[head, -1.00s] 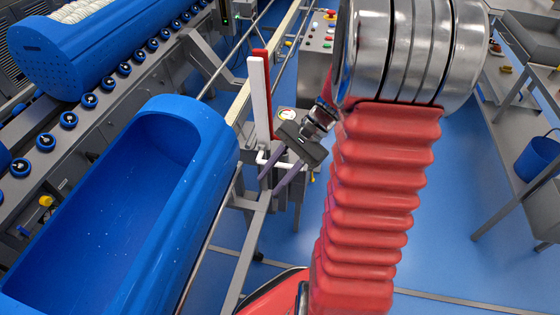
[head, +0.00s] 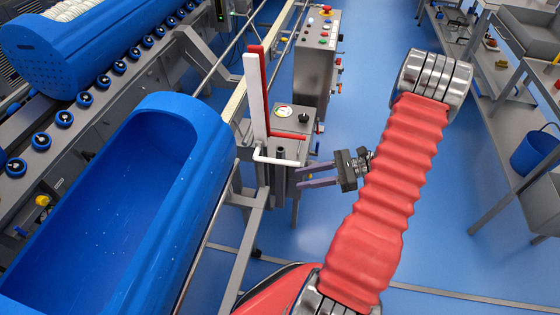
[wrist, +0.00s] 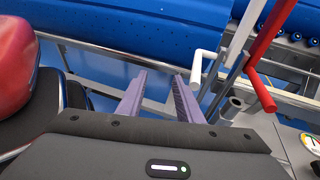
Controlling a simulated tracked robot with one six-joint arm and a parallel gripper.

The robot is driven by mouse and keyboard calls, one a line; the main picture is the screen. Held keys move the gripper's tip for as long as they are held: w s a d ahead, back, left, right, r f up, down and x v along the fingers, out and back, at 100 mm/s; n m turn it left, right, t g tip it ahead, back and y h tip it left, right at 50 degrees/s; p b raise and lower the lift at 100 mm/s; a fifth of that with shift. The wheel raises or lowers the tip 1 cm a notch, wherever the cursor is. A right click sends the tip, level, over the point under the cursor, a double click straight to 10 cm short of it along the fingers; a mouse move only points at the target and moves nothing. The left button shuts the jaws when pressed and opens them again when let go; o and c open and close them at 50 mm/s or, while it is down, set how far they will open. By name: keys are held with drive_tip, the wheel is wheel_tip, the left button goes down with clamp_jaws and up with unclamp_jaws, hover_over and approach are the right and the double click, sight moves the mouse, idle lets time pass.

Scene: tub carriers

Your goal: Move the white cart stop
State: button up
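The white cart stop (head: 255,95) is a tall, nearly upright bar with a short horizontal handle at its foot, right of the blue tub. A red stop (head: 260,62) of similar shape stands just behind it. My gripper (head: 298,178) is open and empty, its purple fingers pointing left, just right of and a little below the white handle's end in the head view. In the wrist view, the gripper (wrist: 160,75) shows apart fingers with nothing between them. The white stop's handle (wrist: 197,72) lies just beyond the right finger there; the red stop (wrist: 262,45) is further right.
The large blue tub (head: 205,135) lies on the left, beside a roller conveyor (head: 62,119). A grey box with a gauge (head: 284,112) and a button cabinet (head: 316,60) stand behind the stops. Shelves and a blue bin (head: 535,150) are at the right. Blue floor between is clear.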

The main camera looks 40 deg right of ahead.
sight(279, 162)
drive_tip(key=d+m+t, duration=0.5)
drive_tip(key=d, duration=0.1)
drive_tip(key=shift+w+d+f+h, duration=0.15)
drive_tip(key=shift+f+h, duration=0.2)
drive_tip(key=shift+h, duration=0.05)
drive_tip(key=x, duration=1.3)
drive_tip(key=shift+w+a+r, duration=0.15)
drive_tip(key=shift+w+a, duration=0.1)
drive_tip(key=shift+w, duration=0.05)
drive_tip(key=shift+c, duration=0.4)
clamp_jaws()
